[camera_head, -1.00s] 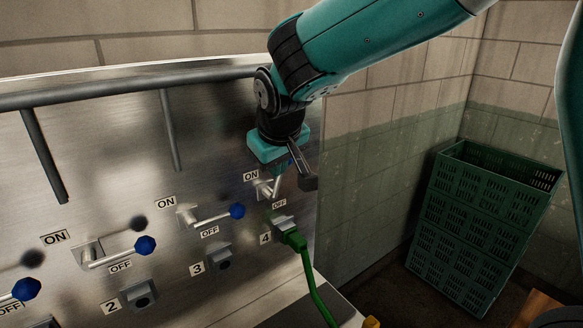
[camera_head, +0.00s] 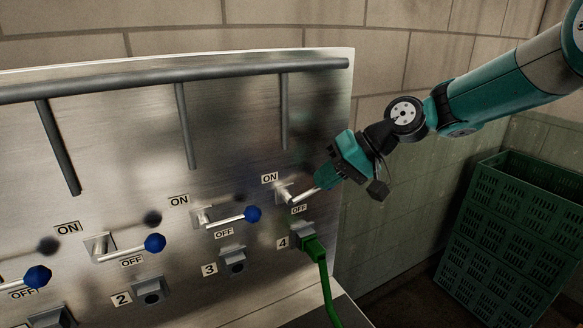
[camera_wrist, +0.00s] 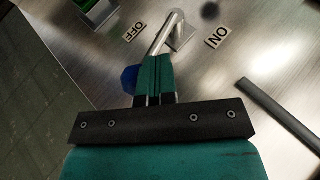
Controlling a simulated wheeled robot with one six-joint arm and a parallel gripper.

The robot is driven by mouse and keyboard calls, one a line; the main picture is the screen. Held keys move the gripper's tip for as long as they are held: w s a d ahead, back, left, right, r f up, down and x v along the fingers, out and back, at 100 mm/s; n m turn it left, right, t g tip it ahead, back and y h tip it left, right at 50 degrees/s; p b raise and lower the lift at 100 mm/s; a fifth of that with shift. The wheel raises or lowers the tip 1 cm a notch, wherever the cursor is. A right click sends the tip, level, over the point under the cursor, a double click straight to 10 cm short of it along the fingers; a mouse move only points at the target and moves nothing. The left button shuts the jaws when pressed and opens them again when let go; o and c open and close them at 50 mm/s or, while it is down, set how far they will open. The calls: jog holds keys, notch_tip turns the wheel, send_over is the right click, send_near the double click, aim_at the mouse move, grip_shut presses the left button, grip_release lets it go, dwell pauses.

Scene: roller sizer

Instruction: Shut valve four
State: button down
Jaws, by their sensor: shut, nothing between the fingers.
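Valve four's lever (camera_head: 302,195) is silver and sticks out to the right from its plate, just above its OFF label (camera_head: 299,210). Its angle looks much like that of the neighbouring levers. In the wrist view the lever (camera_wrist: 162,38) reaches to my fingertips, and its blue knob (camera_wrist: 129,79) shows beside my fingers, partly hidden. In the head view my gripper (camera_head: 324,180) covers the knob. My gripper's fingers (camera_wrist: 153,66) are shut with nothing between them, at the lever's outer end. I cannot tell whether they touch it.
Valve three's lever (camera_head: 230,218) and valve two's lever (camera_head: 130,248) have blue knobs. A green plug (camera_head: 313,248) with a cable sits in socket 4, below the lever. A grey rail (camera_head: 180,78) runs above. Green crates (camera_head: 500,240) stand at the right.

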jog(key=shift+w+d+f+y, duration=0.2)
jog(key=shift+d+f+y, duration=0.1)
jog(key=shift+f+y, duration=0.2)
jog(key=shift+f, duration=0.2)
jog(key=shift+d+f, duration=0.1)
jog(key=shift+f, duration=0.2)
jog(key=a+r+v, duration=0.1)
jog(key=r+v, duration=0.1)
jog(key=v, duration=1)
jog(key=shift+r, duration=0.15)
jog(key=shift+d, duration=0.1)
